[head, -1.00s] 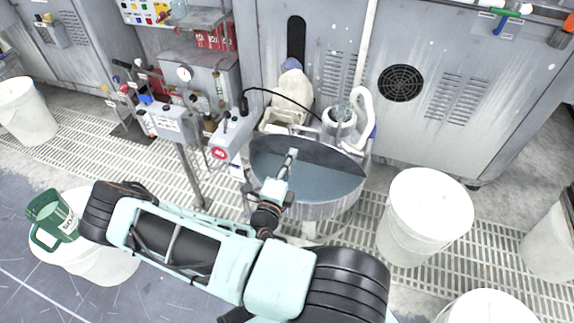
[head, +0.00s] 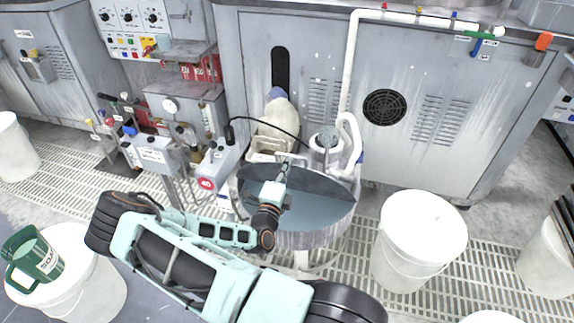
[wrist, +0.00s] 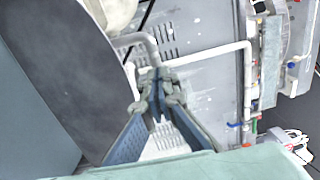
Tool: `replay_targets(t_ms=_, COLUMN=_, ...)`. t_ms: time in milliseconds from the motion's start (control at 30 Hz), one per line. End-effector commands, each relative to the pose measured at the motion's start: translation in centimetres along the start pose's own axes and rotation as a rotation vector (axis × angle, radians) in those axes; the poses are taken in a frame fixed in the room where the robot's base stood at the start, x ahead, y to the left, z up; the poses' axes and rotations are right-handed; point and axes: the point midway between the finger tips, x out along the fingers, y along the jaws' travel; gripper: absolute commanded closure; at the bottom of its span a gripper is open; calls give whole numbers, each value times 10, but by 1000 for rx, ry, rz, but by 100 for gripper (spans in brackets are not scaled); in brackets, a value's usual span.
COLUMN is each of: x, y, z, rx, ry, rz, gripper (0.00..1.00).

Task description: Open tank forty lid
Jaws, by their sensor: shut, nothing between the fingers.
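A round metal tank (head: 318,240) stands in the middle of the head view. A dark grey half-round lid panel (head: 318,182) covers its back side, and a blue-grey flat area (head: 300,212) lies in front of it. Whether that area is liquid or another surface I cannot tell. In the wrist view the dark panel (wrist: 65,65) fills the left side. My gripper (head: 284,166) is shut and empty over the panel's back edge, left of centre. In the wrist view my gripper (wrist: 160,82) shows its fingertips together beside the panel; contact is unclear.
A red round label (head: 205,184) is on a grey box left of the tank. A pump (head: 325,143) and a white jug (head: 277,118) stand behind it. A white bucket (head: 418,245) is to the right. A green mug (head: 35,262) sits on another bucket (head: 75,290).

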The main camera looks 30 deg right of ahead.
Motion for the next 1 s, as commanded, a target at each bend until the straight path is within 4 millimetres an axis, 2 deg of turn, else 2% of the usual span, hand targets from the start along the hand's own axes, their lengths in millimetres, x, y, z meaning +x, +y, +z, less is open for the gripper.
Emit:
replay_targets(t_ms=267, x=19, y=-13, z=0, rx=2, ry=1, rz=70, gripper=100)
replay_targets(t_ms=633, x=59, y=-14, z=0, rx=0, ry=0, rz=128, gripper=100)
replay_targets(t_ms=1000, x=63, y=-13, z=0, rx=-1, ry=-1, rz=128, gripper=100)
